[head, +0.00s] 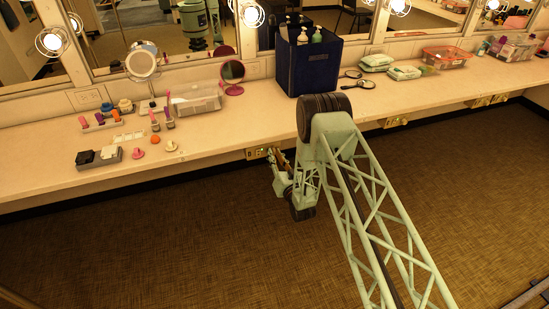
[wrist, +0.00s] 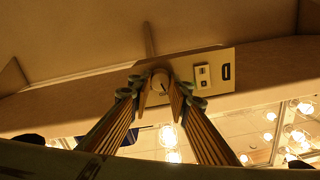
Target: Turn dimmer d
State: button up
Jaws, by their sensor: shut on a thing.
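A brass-coloured panel (wrist: 212,70) fills the middle of the wrist view. The knob is hidden there. No letter is readable on the panel, so I cannot tell which dimmer it is.
The counter (head: 225,128) runs along the mirrors, with a dark blue bin (head: 305,68) above my arm. A grey tray (head: 98,158) and small items stand at the left. More brass panels (head: 396,122) line the edge to the right. The carpet (head: 150,250) below is clear.

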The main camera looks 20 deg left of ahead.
jog(key=shift+m+b, duration=0.65)
jog(key=shift+m, duration=0.85)
jog(key=o, duration=0.9)
jog(key=shift+c, duration=0.2)
jog(key=shift+s+d, duration=0.1)
jog(key=shift+d, duration=0.05)
jog(key=v, duration=1.1)
jog(key=shift+s+d, duration=0.25)
